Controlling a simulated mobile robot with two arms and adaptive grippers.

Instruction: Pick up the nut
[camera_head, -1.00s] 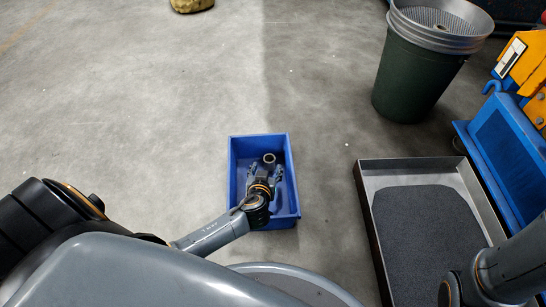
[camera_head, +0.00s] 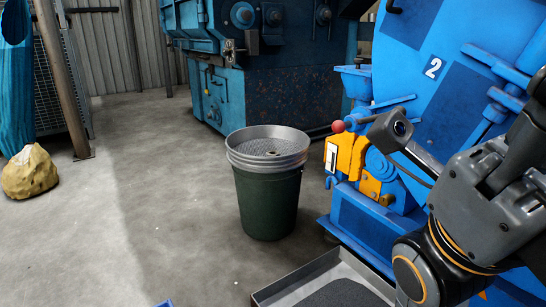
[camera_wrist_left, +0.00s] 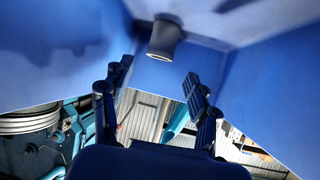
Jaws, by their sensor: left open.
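The part is beyond the fingertips, roughly in line with the gap, with nothing between the fingers. The left gripper is outside the head view. My right arm (camera_head: 480,205) is at the right of the head view, but its fingers do not show.
A green barrel (camera_head: 268,205) topped with stacked metal sieves (camera_head: 265,142) stands mid-floor, with a small ring on top. A blue machine (camera_head: 440,60) and a metal tray (camera_head: 275,292) are at the right. A yellowish rock (camera_head: 28,172) is at the left. Open floor lies between.

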